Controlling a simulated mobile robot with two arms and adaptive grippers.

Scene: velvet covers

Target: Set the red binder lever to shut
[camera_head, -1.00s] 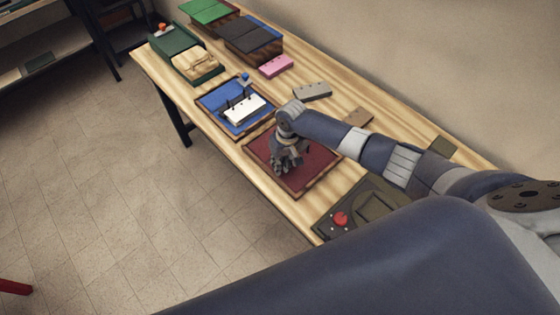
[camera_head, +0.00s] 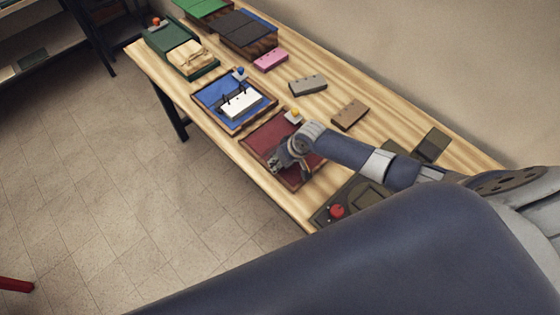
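The red binder (camera_head: 262,137) lies flat on the wooden table, a dark red panel with a brown rim. A small pale block with a yellow knob (camera_head: 294,115) sits at its far edge and looks like its lever; I cannot tell its position from here. My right gripper (camera_head: 287,166) is low over the near right part of the red binder, pointing down. Its fingers are small and dark, so whether they are open or touching the binder is unclear. My wrist and forearm hide the binder's right part. My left gripper is not in view.
A blue binder (camera_head: 210,93) with white paper and a blue-knobbed lever (camera_head: 239,73) lies to the left. A dark device with a red button (camera_head: 337,211) is at the near right. Pink (camera_head: 270,60), grey (camera_head: 308,85) and brown (camera_head: 350,114) blocks lie behind.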

